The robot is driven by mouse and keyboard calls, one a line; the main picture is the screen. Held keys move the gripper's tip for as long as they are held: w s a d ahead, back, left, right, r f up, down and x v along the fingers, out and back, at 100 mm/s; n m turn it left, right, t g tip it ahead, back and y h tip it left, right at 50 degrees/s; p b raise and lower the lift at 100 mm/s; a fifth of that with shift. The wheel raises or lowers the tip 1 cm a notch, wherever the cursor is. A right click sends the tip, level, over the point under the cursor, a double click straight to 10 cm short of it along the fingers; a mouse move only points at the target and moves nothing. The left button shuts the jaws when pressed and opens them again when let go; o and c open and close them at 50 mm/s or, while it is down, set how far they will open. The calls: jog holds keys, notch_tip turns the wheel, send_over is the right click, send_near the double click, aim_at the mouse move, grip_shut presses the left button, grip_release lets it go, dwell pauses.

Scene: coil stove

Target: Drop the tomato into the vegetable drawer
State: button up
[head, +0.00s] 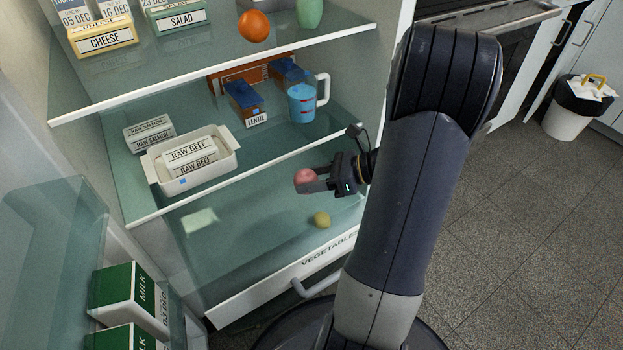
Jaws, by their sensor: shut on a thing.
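My gripper (312,181) is shut on the tomato (305,175), a round pinkish-red thing at its fingertips. It is held in the air in front of the middle glass shelf's edge, and in the picture it lies above the lower space of the fridge. The vegetable drawer (283,279) is at the bottom, with a white front labelled VEGETABLES and a grey bar handle. A yellow-green round item (321,219) shows behind that front. My arm covers the drawer's right end. I cannot tell how far the drawer is pulled out.
The shelf above holds a white tray (234,157) of raw beef packs, a salmon pack (150,133), lentil boxes (246,103) and a blue jug (302,103). An orange (254,26) sits higher. Milk cartons (130,296) stand in the door at left. A bin (577,106) is far right.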

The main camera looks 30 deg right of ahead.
jog(key=o, duration=1.1)
jog(key=p+v, duration=0.4)
jog(key=v, duration=0.6)
jog(key=shift+s+d+r, duration=0.1)
jog(key=shift+s+d, duration=0.1)
jog(key=shift+d, duration=0.15)
jog(key=shift+a, duration=0.1)
